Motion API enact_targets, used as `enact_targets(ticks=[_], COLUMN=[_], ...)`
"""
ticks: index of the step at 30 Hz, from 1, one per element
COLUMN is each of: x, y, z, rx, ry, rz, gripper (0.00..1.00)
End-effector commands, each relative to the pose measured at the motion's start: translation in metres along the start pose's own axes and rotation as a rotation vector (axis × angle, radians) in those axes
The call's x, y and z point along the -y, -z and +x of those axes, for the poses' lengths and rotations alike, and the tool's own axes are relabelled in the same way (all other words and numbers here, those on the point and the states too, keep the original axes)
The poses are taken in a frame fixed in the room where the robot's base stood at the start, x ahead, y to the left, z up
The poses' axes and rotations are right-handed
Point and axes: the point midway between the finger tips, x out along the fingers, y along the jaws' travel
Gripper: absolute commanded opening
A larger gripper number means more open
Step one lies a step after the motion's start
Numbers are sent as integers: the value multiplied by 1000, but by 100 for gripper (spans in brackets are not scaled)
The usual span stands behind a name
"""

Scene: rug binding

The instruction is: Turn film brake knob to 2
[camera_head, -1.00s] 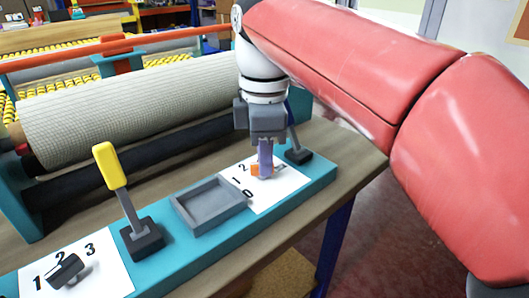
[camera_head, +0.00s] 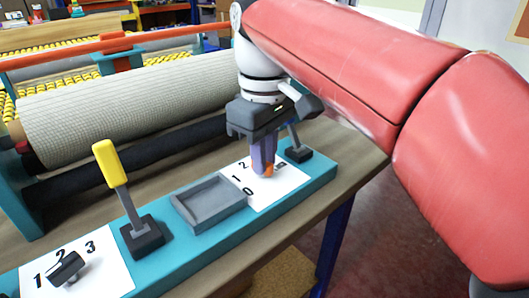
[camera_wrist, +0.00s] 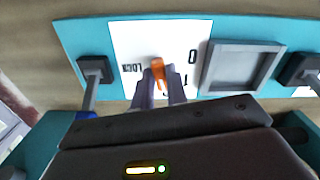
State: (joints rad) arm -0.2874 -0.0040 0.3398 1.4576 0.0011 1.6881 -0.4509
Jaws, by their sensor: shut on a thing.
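The orange knob (camera_head: 270,171) sits on a white label panel (camera_head: 285,188) on the teal console. The panel is marked 0, 1 and 2, with a small dark word at its right. My gripper (camera_head: 263,172) points down over the knob with its purple fingers shut on it. In the wrist view the orange knob (camera_wrist: 157,68) shows between the fingertips (camera_wrist: 160,88), with 0 and 1 to its right and the word LOCK to its left. The 2 is hidden there by my gripper. Which mark the knob points at, I cannot tell.
A grey tray (camera_head: 210,203) lies left of the panel. A yellow-handled lever (camera_head: 111,165) stands farther left, beside a black knob (camera_head: 66,268) on a 1-2-3 panel. A small dark lever (camera_head: 298,152) stands close right of my gripper. A rug roll (camera_head: 130,105) lies behind.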

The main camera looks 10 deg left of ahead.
Motion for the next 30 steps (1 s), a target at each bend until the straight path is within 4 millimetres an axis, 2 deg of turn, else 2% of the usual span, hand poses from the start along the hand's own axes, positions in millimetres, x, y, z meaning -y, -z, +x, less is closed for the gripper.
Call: enact_targets(ticks=[18,19,23,30], x=[0,0,0,0], y=[0,0,0,0], z=[0,0,0,0], rx=[-2,-2,-1,-1], ry=[0,0,0,0], rz=[40,40,40,40], gripper=[0,18,35,36])
